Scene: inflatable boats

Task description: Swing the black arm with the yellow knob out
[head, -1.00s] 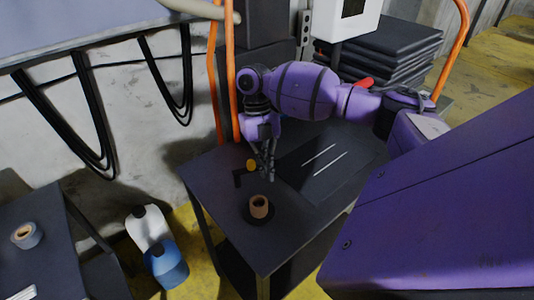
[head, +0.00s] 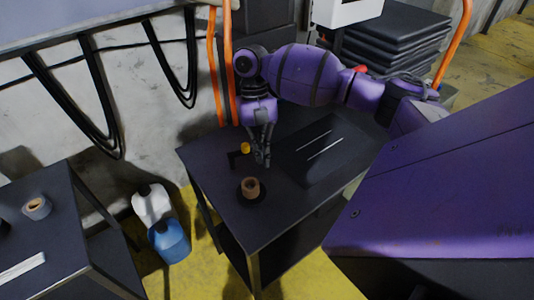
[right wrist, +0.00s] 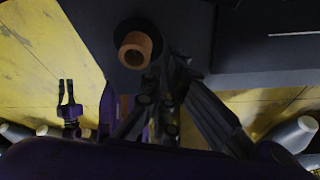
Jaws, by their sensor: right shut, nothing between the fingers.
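The black arm (head: 235,157) lies low at the left part of the dark table top, with the yellow knob (head: 245,148) at its right end. My right gripper (head: 263,161) points down just right of the knob, shut and empty, with a small gap between knob and fingers. In the right wrist view the right fingers (right wrist: 168,115) show dark and close together; I cannot make out the knob there. My left gripper (right wrist: 67,98) shows small at the left of the right wrist view, its two fingers apart; it is outside the head view.
A brown roll (head: 250,187) stands on a dark round base near the table's front edge, close to my right fingers. A dark panel with two pale strips (head: 318,144) lies to the right. White and blue jugs (head: 169,241) stand on the floor at left.

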